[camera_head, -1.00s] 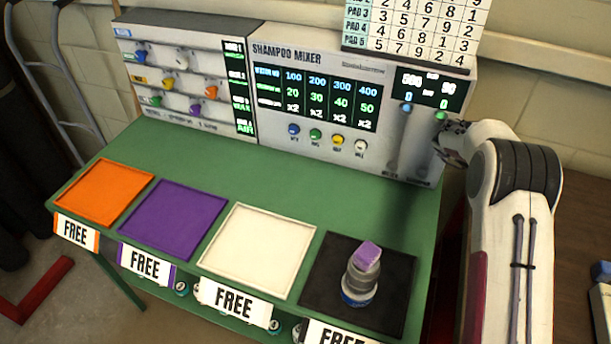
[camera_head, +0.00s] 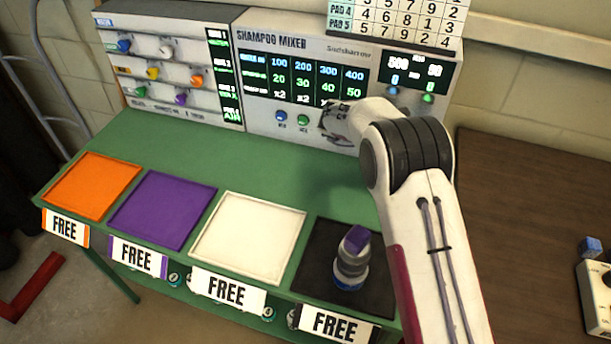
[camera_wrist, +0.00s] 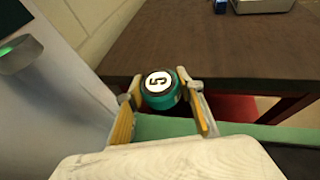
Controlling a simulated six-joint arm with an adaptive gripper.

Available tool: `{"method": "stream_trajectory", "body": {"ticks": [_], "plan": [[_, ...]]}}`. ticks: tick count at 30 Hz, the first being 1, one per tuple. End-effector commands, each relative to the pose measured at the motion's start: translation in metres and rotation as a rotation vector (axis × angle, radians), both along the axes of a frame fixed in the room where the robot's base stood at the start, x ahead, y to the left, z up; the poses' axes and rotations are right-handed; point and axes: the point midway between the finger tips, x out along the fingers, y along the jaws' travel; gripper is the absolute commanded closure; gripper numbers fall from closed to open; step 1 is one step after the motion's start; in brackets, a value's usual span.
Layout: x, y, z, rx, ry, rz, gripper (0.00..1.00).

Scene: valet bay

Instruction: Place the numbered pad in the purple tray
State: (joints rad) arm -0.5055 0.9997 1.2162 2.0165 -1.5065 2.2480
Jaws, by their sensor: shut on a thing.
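A teal round pad (camera_wrist: 160,97) with a white top marked 5 sits between the fingers of my gripper (camera_wrist: 161,88) in the wrist view, and the fingers are shut on it. In the head view my gripper (camera_head: 337,124) is in front of the middle of the shampoo mixer, and the pad cannot be made out there. The flat purple tray (camera_head: 163,211) lies empty on the green table, to the left of and nearer than my gripper. Its front label (camera_head: 137,256) reads FREE.
An empty orange tray (camera_head: 92,187) and white tray (camera_head: 247,237) flank the purple one. A bottle with a purple block on top (camera_head: 351,262) stands on the black tray (camera_head: 312,281). The mixer (camera_head: 300,140) bounds the back. A brown table (camera_head: 530,220) is at right.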

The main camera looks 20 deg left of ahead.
Motion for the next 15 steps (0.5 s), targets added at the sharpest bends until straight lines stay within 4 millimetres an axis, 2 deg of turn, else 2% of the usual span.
{"method": "stream_trajectory", "body": {"ticks": [1, 15], "plan": [[0.0, 0.019, 0.0, 0.0, 0.0, 0.038, 0.78], [-0.013, 0.174, 0.002, 0.0, -0.001, 0.383, 0.78]]}}
